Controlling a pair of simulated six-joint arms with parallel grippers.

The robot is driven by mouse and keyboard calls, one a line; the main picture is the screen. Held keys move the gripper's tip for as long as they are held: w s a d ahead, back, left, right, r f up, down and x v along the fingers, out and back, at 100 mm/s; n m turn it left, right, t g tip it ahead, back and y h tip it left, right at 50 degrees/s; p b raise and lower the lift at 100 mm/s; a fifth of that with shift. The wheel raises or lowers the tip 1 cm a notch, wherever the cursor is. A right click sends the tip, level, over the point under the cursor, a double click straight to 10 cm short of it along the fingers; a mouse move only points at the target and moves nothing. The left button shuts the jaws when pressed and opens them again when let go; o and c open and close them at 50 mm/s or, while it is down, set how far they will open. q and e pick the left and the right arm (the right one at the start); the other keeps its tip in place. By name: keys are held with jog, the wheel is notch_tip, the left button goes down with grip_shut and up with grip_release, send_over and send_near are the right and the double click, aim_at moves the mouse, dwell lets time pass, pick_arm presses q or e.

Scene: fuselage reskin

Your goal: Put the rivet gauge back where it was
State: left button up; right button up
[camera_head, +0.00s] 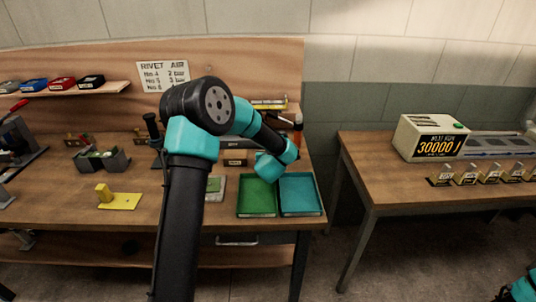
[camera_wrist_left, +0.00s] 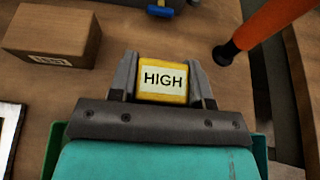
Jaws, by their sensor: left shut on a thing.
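My left gripper (camera_wrist_left: 163,76) is shut on a yellow block with a white label reading HIGH (camera_wrist_left: 163,79), seen between the two fingers in the left wrist view. I cannot tell from these frames whether this block is the rivet gauge. In the head view my left arm reaches over the bench's right part, and its links hide the fingers and the block. A yellow plate with an upright yellow block (camera_head: 120,200) sits on the bench at the left. My right gripper is not in view.
A green tray (camera_head: 256,213) and a teal tray (camera_head: 300,212) lie at the bench's right front. In the wrist view, a labelled brown box (camera_wrist_left: 52,35) is at upper left and an orange-handled tool (camera_wrist_left: 272,22) at upper right. Another table (camera_head: 360,185) stands across a gap.

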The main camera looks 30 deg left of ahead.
pick_arm(q)
jog(key=w+a, duration=0.1)
jog(key=w, duration=0.1)
jog(key=w+a, duration=0.2)
jog(key=w, duration=0.1)
jog(key=shift+w+a+f, duration=0.2)
jog(key=shift+w+f, duration=0.1)
jog(key=shift+w+a, duration=0.2)
jog(key=shift+w, duration=0.05)
jog(key=shift+f, duration=1.75)
jog(key=shift+f, duration=0.15)
jog(key=o, duration=1)
